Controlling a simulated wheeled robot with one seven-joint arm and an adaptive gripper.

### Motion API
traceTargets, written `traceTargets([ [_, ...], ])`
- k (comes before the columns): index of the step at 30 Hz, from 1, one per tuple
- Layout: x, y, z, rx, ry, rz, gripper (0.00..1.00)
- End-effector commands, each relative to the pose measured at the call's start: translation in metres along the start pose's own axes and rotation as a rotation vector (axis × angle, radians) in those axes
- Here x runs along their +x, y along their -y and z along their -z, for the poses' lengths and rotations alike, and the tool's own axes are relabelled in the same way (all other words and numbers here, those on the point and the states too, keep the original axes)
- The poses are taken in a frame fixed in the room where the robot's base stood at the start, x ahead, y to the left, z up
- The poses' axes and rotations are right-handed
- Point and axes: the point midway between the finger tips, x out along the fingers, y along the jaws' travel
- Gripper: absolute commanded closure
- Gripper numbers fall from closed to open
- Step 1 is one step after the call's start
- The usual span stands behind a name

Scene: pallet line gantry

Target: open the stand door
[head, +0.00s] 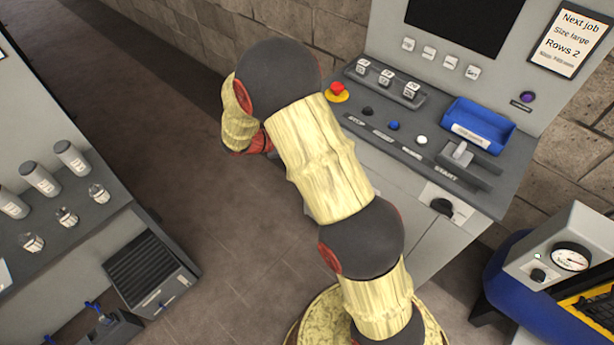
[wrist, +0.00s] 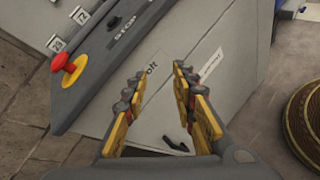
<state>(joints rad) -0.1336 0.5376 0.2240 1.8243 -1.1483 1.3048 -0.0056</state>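The stand (head: 480,190) is a grey console at the right in the head view, its front partly behind my arm. In the wrist view its pale front face (wrist: 225,80) carries two white labels, one partly covered by a finger. A small black handle (wrist: 177,147) shows low between the fingers. I cannot tell for certain where the door's edges run; no open gap shows. My gripper (wrist: 158,76) is open and empty, its fingers in front of this face. Whether it touches the face is unclear. In the head view the gripper is hidden behind my arm.
A red stop button (head: 337,91) and a blue tray (head: 478,125) are on the console top. A black knob (head: 441,207) sits on its front. A gauge box (head: 570,258) stands at right, a bench with bottles (head: 40,178) at left. Floor (head: 220,220) between is clear.

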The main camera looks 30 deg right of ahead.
Motion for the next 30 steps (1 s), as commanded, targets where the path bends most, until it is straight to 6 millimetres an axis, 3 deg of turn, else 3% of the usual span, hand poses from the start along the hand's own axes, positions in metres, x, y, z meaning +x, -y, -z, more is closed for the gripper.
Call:
traceTargets([
  [1,0.009,0.002,0.023,-0.053,0.029,-0.039,0.73],
  [10,0.051,0.011,0.141,-0.320,0.164,-0.306,0.73],
  [18,0.082,0.058,0.249,-0.538,0.231,-0.554,0.73],
  [24,0.096,0.093,0.298,-0.636,0.247,-0.682,0.73],
  [30,0.103,0.105,0.315,-0.668,0.248,-0.729,0.73],
])
